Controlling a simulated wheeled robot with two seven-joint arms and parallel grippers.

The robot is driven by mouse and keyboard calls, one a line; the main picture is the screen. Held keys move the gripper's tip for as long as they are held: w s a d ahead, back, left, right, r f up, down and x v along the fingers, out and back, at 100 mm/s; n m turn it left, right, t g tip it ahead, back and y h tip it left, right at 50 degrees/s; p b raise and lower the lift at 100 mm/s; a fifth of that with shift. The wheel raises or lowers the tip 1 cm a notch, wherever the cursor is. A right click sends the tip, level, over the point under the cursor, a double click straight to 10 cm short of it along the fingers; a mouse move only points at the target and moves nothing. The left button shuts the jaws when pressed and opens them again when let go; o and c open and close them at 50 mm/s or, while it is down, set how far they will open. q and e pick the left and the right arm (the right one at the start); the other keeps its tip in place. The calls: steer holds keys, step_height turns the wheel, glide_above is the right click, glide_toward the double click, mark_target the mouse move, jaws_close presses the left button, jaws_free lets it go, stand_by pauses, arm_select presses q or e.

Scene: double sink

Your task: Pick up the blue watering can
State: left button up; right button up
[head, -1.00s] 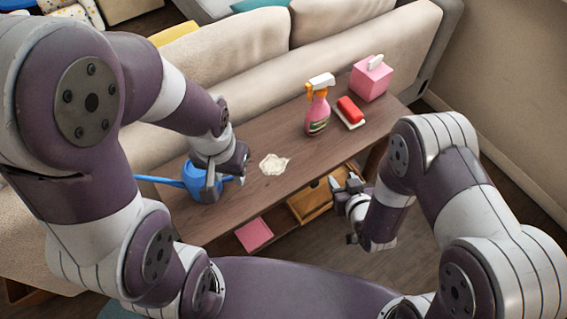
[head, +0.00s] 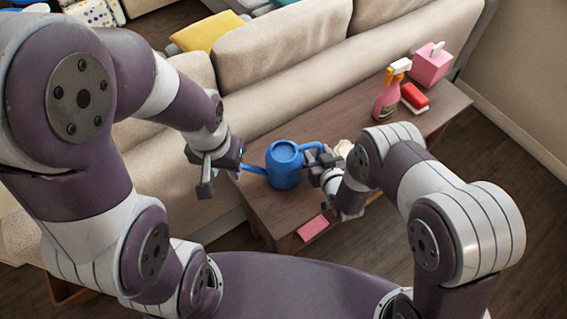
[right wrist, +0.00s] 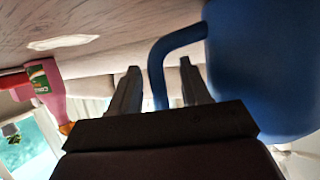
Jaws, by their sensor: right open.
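The blue watering can (head: 284,166) stands upright on the left end of the wooden table in the head view. Its spout points left and its handle points right. My right gripper (head: 324,166) is at the handle, open. In the right wrist view the blue handle (right wrist: 158,75) lies between the two spread fingers (right wrist: 158,88), and the can's body (right wrist: 265,70) fills the right side. My left gripper (head: 216,172) is left of the can, near the spout tip, with its fingers apart and nothing visible between them. Whether it touches the spout is unclear.
The table (head: 268,208) stands along the sofa (head: 300,90). A pink spray bottle (head: 388,98), red-and-white sponge (head: 414,97) and pink tissue box (head: 431,65) are at its far right. A pale cloth or spill (head: 344,149) is partly hidden behind my right arm. A pink item (head: 313,228) is below.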

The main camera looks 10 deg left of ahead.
steer(key=shift+d, duration=0.15)
jaws_close()
steer(key=shift+r, duration=0.1)
